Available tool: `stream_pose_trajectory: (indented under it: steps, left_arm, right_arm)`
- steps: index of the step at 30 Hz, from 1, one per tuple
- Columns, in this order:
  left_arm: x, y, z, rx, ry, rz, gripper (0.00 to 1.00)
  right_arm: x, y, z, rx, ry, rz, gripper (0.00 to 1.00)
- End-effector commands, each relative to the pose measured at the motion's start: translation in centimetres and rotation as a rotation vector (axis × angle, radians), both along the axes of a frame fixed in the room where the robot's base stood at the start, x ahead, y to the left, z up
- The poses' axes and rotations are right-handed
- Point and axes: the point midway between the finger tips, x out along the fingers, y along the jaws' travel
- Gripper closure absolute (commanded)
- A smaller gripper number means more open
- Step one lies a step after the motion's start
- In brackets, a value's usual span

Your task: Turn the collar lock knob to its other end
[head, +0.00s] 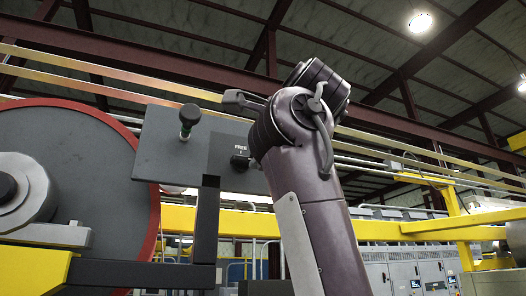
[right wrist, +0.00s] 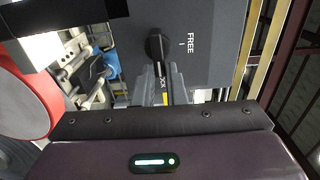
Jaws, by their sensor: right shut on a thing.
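The collar lock knob is a black knob with a pointer bar (right wrist: 156,46) on a grey panel (right wrist: 205,70). In the head view the knob (head: 240,161) sits just under the word FREE, partly hidden by my right arm. The finger contact is hidden in the head view. My left gripper is in neither view.
A green-topped knob on a stem (head: 187,119) stands out from the same panel, left of the lock knob. A large grey disc with a red rim (head: 85,150) fills the left. Yellow rails (head: 380,230) and grey cabinets (head: 400,265) stand behind.

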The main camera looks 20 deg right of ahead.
Motion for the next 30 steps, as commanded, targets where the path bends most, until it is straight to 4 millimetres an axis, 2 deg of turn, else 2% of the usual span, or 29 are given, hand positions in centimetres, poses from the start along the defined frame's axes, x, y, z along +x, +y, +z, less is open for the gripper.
stream_pose_trajectory:
  steps: [3,4,9,19,30]
  left_arm:
    - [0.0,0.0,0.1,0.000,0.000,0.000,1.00]
    - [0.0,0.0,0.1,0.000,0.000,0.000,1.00]
    - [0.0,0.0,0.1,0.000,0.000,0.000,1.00]
    - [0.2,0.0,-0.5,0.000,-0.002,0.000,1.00]
    - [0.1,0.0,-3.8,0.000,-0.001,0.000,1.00]
  right_arm:
    - [-0.1,-0.1,0.4,-0.001,-0.012,-0.006,1.00]
    - [-0.1,-0.1,0.4,-0.001,-0.012,-0.006,0.88]
    - [-0.1,-0.1,0.3,-0.001,-0.010,-0.005,0.67]
    - [-0.6,-0.1,0.0,-0.002,-0.009,-0.004,0.67]
    - [-6.2,0.0,-0.2,-0.004,-0.007,-0.003,0.67]
